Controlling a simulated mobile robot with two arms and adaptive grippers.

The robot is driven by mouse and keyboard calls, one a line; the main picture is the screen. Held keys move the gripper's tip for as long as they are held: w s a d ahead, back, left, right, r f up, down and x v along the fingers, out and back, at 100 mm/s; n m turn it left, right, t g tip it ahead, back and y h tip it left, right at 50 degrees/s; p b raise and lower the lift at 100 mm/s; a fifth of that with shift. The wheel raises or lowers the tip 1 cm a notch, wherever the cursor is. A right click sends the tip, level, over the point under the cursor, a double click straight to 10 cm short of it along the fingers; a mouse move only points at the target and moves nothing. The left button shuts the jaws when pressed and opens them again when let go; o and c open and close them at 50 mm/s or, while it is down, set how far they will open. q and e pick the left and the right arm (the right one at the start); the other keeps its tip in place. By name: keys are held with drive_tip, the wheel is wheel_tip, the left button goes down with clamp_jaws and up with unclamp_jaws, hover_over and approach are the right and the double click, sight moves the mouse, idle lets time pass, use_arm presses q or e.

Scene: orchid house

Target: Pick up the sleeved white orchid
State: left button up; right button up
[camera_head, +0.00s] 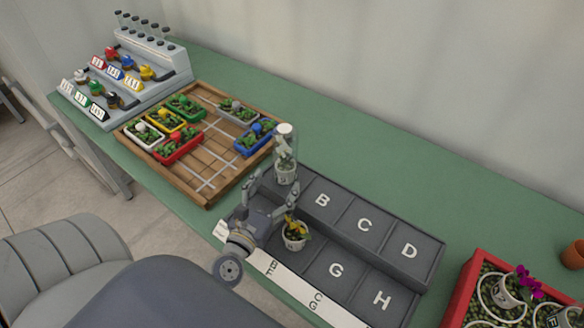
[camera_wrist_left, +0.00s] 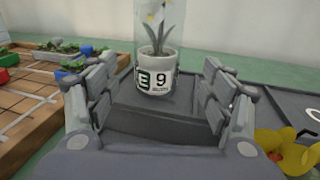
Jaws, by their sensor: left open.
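The sleeved orchid (camera_head: 286,150) stands upright in a white pot with dark markings, inside a clear tube, on the back row of the grey lettered stand, left of B. In the left wrist view its pot (camera_wrist_left: 157,76) sits straight ahead, beyond and between the fingertips; the flower is cut off at the top edge. My left gripper (camera_head: 273,192) is open and empty, low over the stand, just in front of the pot. In the wrist view its fingers (camera_wrist_left: 158,88) are spread wide on either side. My right gripper does not show.
A yellow orchid (camera_head: 295,232) in a white pot stands close beside the gripper's right finger. A wooden tray (camera_head: 208,190) with several coloured planters lies to the left. A red gravel tray (camera_head: 465,290) with a purple orchid is at right. Cells B, C, D, G and H look empty.

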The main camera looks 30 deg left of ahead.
sight(281, 177)
use_arm(q)
drive_tip(key=shift+f, duration=0.35)
drive_tip(key=shift+a+r, duration=0.1)
drive_tip(key=shift+w+a+r+p, duration=0.15)
drive_tip(key=shift+w+p, duration=0.3)
drive_tip(key=shift+w, duration=0.65)
drive_tip(key=w, duration=0.2)
drive_tip(key=w+p, duration=0.1)
drive_tip(key=w, duration=0.1)
drive_tip(key=shift+a, duration=0.4)
drive_tip(key=shift+w+a+f+p, duration=0.1)
drive_tip(key=shift+w+f+p, duration=0.2)
drive_tip(key=shift+w, duration=0.2)
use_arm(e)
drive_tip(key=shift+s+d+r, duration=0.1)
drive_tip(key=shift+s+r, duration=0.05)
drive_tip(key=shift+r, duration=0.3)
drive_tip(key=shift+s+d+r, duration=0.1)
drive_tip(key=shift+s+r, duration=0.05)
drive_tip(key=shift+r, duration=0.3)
use_arm(q)
drive_tip(key=shift+s+r, duration=0.1)
drive_tip(key=shift+c, duration=1.1)
drive_tip(key=c, duration=1.1)
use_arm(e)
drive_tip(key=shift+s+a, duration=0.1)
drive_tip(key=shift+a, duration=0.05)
